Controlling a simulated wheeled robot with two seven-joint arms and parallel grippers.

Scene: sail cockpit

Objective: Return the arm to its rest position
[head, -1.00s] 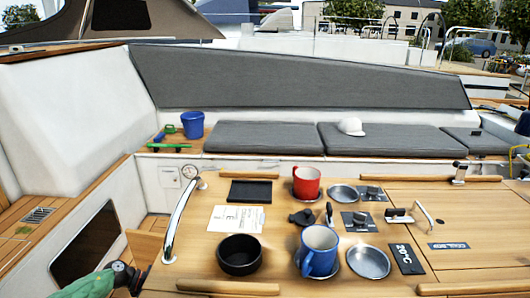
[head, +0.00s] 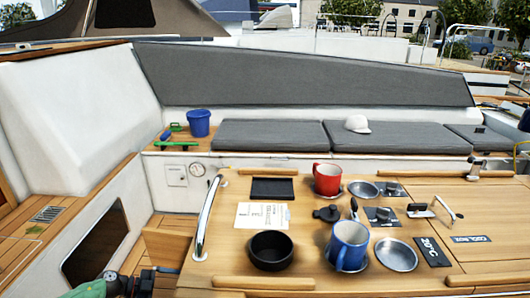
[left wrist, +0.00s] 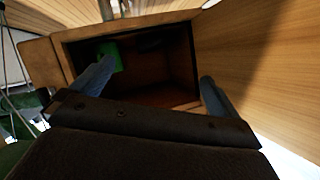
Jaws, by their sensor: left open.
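My left gripper (head: 150,282) is low at the left edge of the table in the head view, and its green arm part comes in from the bottom left. In the left wrist view the left gripper (left wrist: 157,84) has its two blue-grey fingers wide apart with nothing between them. Behind the fingers is an open wooden compartment (left wrist: 150,72) with a dark inside and a green item (left wrist: 109,56) in it. My right gripper is not in either view.
The wooden table (head: 215,262) carries a black bowl (head: 271,251), a blue mug (head: 348,245), a red mug (head: 327,178) and metal dishes. A curved steel rail (head: 207,215) stands at its left edge, close to my left arm. A blue bucket (head: 199,123) stands on the bench behind.

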